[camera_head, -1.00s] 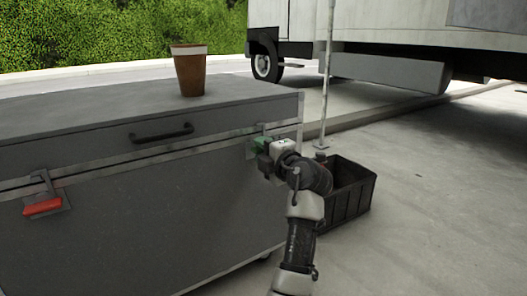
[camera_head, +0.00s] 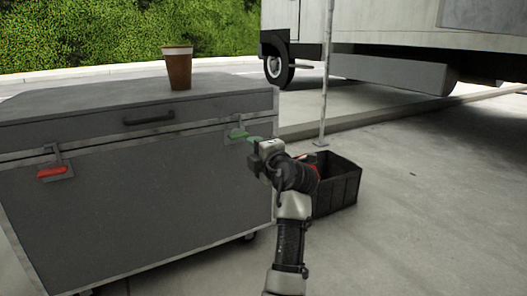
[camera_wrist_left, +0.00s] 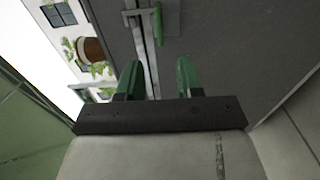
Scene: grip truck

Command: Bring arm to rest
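My left gripper (camera_head: 257,142) is in front of the right end of a grey case (camera_head: 140,200). Its green fingers are apart and empty in the left wrist view (camera_wrist_left: 158,80). A green-handled latch (camera_head: 237,134) on the case's front is just left of the fingertips. The latch also shows beyond the fingers in the wrist view (camera_wrist_left: 158,22), with a visible gap from them. A red-handled latch (camera_head: 52,171) is at the left of the case front. My right gripper is out of view.
A brown cup (camera_head: 179,72) stands on the case lid. A black crate (camera_head: 340,190) with something red inside is on the ground right of my left arm. A thin pole (camera_head: 326,80) stands behind it. A truck (camera_head: 400,35) is at the back. The right-hand pavement is clear.

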